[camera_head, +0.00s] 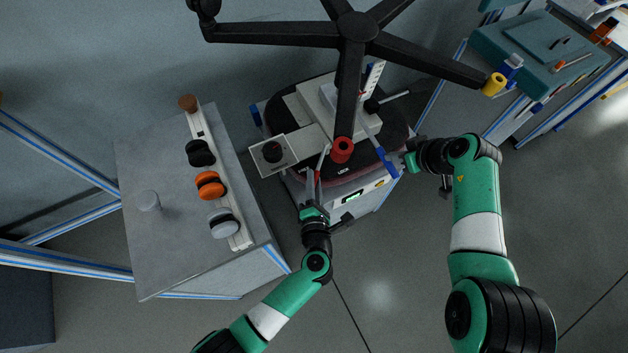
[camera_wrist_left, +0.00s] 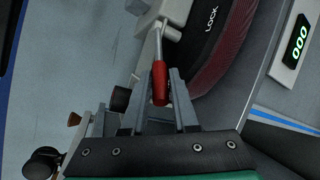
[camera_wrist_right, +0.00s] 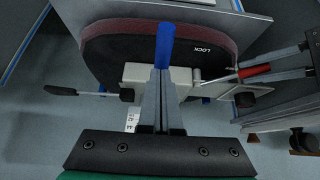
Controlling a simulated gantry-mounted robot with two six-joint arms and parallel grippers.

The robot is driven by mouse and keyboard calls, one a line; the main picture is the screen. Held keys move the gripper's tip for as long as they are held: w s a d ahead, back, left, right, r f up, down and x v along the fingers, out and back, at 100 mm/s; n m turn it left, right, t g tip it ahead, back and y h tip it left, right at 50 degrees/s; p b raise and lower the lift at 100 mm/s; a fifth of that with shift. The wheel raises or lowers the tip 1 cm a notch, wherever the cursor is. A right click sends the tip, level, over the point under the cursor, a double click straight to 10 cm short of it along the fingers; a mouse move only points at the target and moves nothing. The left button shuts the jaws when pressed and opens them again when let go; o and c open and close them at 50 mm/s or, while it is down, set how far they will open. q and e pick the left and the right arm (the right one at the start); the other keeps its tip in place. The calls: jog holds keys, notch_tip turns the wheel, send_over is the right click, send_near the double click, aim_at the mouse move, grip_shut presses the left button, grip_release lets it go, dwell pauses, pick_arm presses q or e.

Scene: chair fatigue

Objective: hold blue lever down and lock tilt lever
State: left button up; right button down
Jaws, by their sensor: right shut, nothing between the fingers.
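The blue lever (camera_head: 387,164) sticks out from the chair mechanism; it shows in the right wrist view (camera_wrist_right: 165,45) straight ahead of my right gripper. My right gripper (camera_head: 407,161) is shut and empty, its fingertips at the blue lever; whether they touch it I cannot tell. The red-handled tilt lever (camera_wrist_left: 160,84) has a metal stem, with LOCK printed on the dark seat beside it. My left gripper (camera_wrist_left: 158,88) is open, with a finger on each side of the red handle. The tilt lever also shows in the right wrist view (camera_wrist_right: 255,70).
The black chair base (camera_head: 270,35) spreads above the mechanism, with a red-tipped column (camera_head: 342,148) close to both grippers. A grey table (camera_head: 150,240) with colored knobs on a rail stands left. A teal case (camera_head: 540,50) lies at upper right. A counter (camera_wrist_left: 299,40) reads 000.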

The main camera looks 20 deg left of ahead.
pick_arm(q)
jog(key=shift+f, duration=0.1)
grip_shut()
dwell(0.8)
jog(key=shift+w+d+f+n+g+y, duration=0.15)
jog(key=shift+d+n+g+y, duration=0.15)
jog(key=shift+d+n+y, duration=0.25)
jog(key=shift+d+f+n+g+y, duration=0.1)
jog(key=shift+d+n+g+y, duration=0.2)
jog(key=shift+d+n+y, duration=0.25)
jog(key=shift+d+r+n+g+y, duration=0.1)
jog(key=shift+d+n+g+y, duration=0.2)
jog(key=shift+d+y, duration=0.2)
jog(key=shift+a, duration=0.1)
